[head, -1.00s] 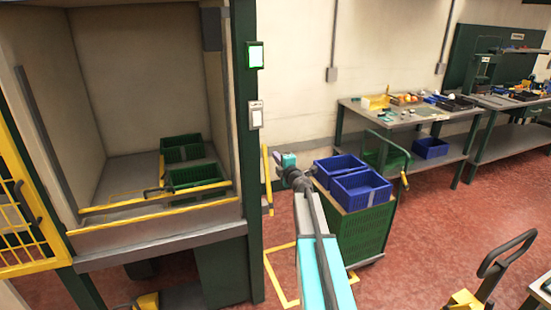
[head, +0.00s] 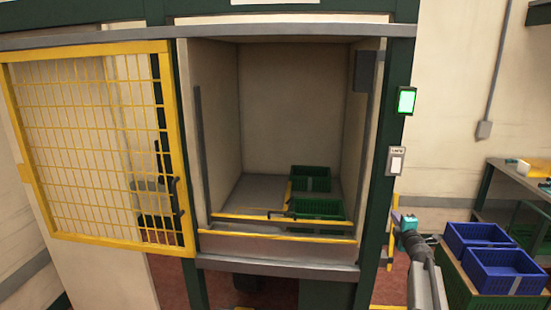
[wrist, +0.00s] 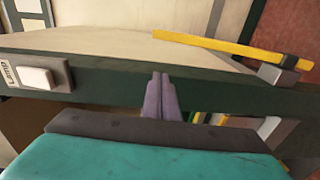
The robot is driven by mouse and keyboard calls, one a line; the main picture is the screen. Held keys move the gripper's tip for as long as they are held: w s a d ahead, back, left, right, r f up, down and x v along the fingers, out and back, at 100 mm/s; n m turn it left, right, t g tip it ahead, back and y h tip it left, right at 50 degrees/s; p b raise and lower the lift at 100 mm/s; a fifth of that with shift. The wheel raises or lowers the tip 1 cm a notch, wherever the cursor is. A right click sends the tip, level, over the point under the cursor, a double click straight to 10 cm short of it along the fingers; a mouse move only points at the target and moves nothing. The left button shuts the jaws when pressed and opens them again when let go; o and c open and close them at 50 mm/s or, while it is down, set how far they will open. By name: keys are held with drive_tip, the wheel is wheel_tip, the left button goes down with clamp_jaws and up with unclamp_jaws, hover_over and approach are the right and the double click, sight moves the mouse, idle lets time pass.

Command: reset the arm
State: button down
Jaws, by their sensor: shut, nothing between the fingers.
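My gripper (wrist: 160,80) shows in the wrist view as two purple-grey fingers pressed together, with nothing between them. My teal wrist part fills the bottom of that view.
The cabin (head: 290,110) holds two green crates (head: 318,208) behind a yellow bar. Its yellow mesh gate (head: 90,150) stands open at left. Blue crates (head: 500,272) sit on a cart close right of my arm. A switch (wrist: 35,77) and yellow rail (wrist: 225,48) show in the wrist view.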

drive_tip(key=s+a+f+m+g+y+b, duration=0.1)
drive_tip(key=s+a+f+g+y+b, duration=0.1)
drive_tip(key=a+f, duration=1.6)
drive_tip(key=s+a+f+m+g+h, duration=0.1)
drive_tip(key=s+a+f+m+g, duration=0.1)
drive_tip(key=s+f, duration=0.45)
drive_tip(key=s+a+f+m+g+h+b, duration=0.15)
drive_tip(key=s+f, duration=0.25)
drive_tip(key=f, duration=0.6)
drive_tip(key=s+a+f+m+g, duration=0.1)
drive_tip(key=s+a+f+m, duration=0.15)
drive_tip(key=s+f, duration=0.4)
drive_tip(key=s+a+f+m+g, duration=0.2)
drive_tip(key=s+f+m+g, duration=0.15)
drive_tip(key=s+f, duration=0.6)
drive_tip(key=s+a+f+m+g, duration=0.15)
drive_tip(key=s+f+g, duration=0.4)
drive_tip(key=s, duration=0.75)
drive_tip(key=s+a+r+m+g+y, duration=0.1)
drive_tip(key=s+a+m+g, duration=0.1)
drive_tip(key=s, duration=0.8)
drive_tip(key=s+a+r+m+g+y, duration=0.1)
drive_tip(key=s+a+g, duration=0.3)
drive_tip(key=s, duration=0.6)
drive_tip(key=shift+s+r+m+g+b, duration=0.2)
drive_tip(key=shift+s+m+g+b, duration=0.15)
drive_tip(key=shift+m+g, duration=0.45)
